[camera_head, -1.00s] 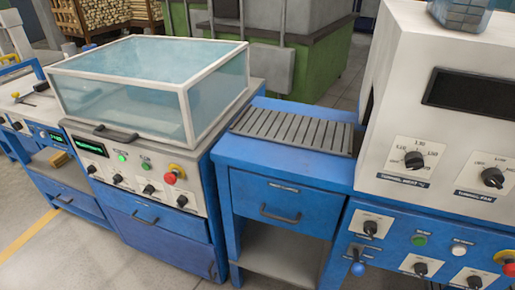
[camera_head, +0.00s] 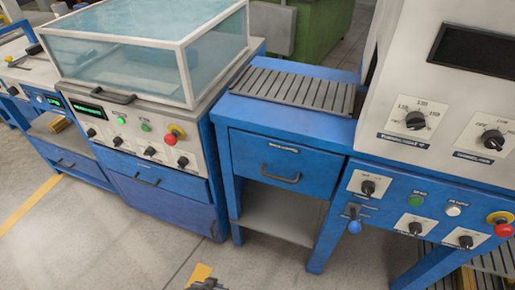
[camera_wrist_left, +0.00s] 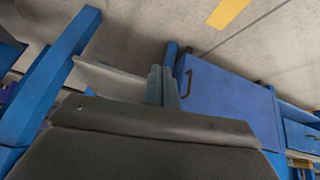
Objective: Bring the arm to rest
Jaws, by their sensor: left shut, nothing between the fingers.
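The tip of my left gripper (camera_head: 207,284) just shows at the bottom edge of the head view, over the floor near the yellow floor mark. In the left wrist view my left gripper (camera_wrist_left: 162,86) has its grey fingers together, with nothing between them. Behind the fingers are blue bench parts and bare floor. Most of the left arm is outside the head view. My right gripper is in neither view now.
A blue table (camera_head: 270,118) with a slatted top (camera_head: 295,88) and a drawer stands ahead. Left is a cabinet with a glass hood (camera_head: 150,60); right is a white machine (camera_head: 425,95) with knobs. The floor (camera_head: 130,240) in front is clear.

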